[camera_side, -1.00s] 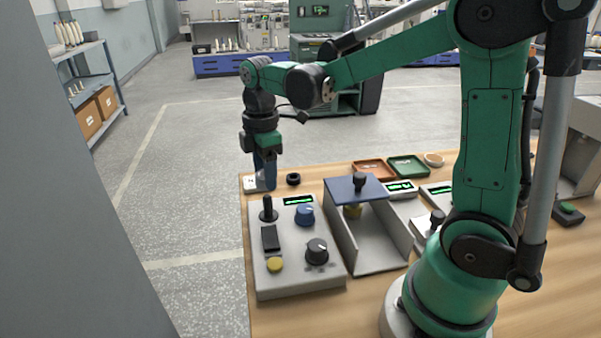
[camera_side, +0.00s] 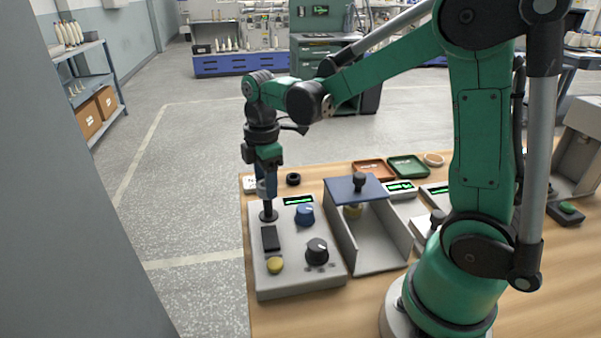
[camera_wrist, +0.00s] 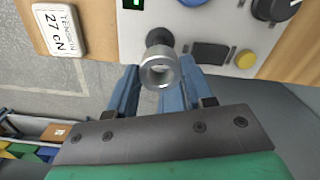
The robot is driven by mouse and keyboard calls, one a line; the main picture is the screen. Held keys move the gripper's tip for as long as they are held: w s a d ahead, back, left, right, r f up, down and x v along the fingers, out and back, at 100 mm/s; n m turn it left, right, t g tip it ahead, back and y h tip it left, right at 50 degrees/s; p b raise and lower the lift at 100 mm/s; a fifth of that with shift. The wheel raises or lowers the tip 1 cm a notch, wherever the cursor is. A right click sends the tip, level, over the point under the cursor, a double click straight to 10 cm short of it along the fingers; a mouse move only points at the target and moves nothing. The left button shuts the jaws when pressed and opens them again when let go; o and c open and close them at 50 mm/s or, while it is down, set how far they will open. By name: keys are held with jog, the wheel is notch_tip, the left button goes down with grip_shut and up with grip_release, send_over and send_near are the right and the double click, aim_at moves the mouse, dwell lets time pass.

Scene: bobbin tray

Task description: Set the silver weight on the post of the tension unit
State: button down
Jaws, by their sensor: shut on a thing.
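The silver weight (camera_wrist: 147,76) is a small ring held between the blue fingers of my gripper (camera_wrist: 155,92) in the wrist view. The tension unit (camera_side: 262,285) is a light grey box at the table's left end, with its dark post (camera_side: 268,208) near the back left. My gripper (camera_side: 267,194) is shut on the weight and stands directly over the post in the side view. The post's dark base (camera_wrist: 157,37) shows just past the ring in the wrist view. The fingers hide much of the weight in the side view. I cannot tell whether the ring is around the post tip.
The unit carries a blue knob (camera_side: 305,214), a black knob (camera_side: 317,252) and a yellow button (camera_side: 275,265). A "TENSION 27 cN" card (camera_wrist: 60,30) lies beside it. A black ring (camera_side: 293,179) sits behind. A blue-topped bracket (camera_side: 380,262) stands close on the right.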

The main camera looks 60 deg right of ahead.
aim_at(269, 214)
jog(key=shift+f, duration=2.3)
jog(key=shift+f, duration=0.1)
jog(key=shift+c, duration=1.3)
grip_release()
